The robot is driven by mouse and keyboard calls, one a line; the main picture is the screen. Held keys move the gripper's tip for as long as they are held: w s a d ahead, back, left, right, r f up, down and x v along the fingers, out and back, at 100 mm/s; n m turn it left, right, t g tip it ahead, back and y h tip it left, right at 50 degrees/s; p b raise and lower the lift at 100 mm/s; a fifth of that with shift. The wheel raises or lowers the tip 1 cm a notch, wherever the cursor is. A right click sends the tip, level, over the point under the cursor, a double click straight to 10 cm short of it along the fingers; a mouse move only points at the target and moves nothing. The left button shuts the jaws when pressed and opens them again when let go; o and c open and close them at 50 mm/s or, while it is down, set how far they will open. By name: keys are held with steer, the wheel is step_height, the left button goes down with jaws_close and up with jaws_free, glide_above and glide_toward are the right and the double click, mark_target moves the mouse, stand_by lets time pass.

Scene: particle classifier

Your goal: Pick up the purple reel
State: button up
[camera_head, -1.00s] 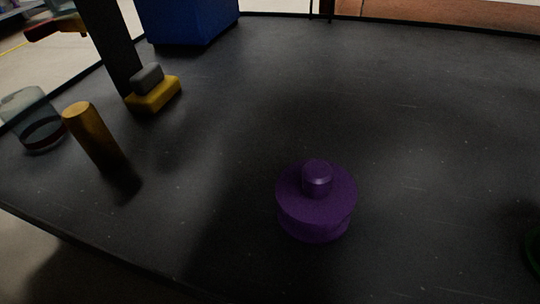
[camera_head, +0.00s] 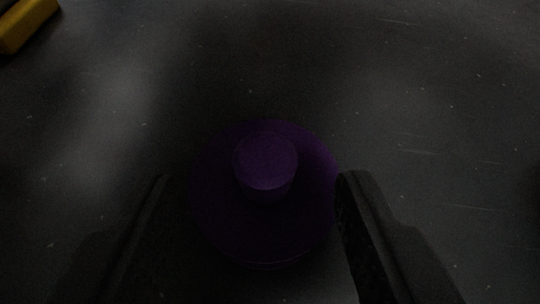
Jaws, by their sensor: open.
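The purple reel (camera_head: 300,220) stands upright on the dark table, a wide round disc with a short knob on top. It is in shadow near the middle of the view. My gripper (camera_head: 252,182) is open, with one finger to the left of the reel and one to the right. The right finger's tip appears close to the reel's rim; the left finger has a small gap to it. I cannot tell how high the fingertips are above the table.
The dark scratched tabletop (camera_head: 400,80) is clear around the reel. Part of a yellow block (camera_head: 28,25) shows at the top left corner.

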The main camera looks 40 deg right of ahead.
mark_target(264, 187)
steer(key=shift+b+x, duration=0.55)
steer(key=shift+x, duration=1.05)
steer(key=shift+s, duration=0.1)
jaws_close()
steer(key=shift+r, duration=0.1)
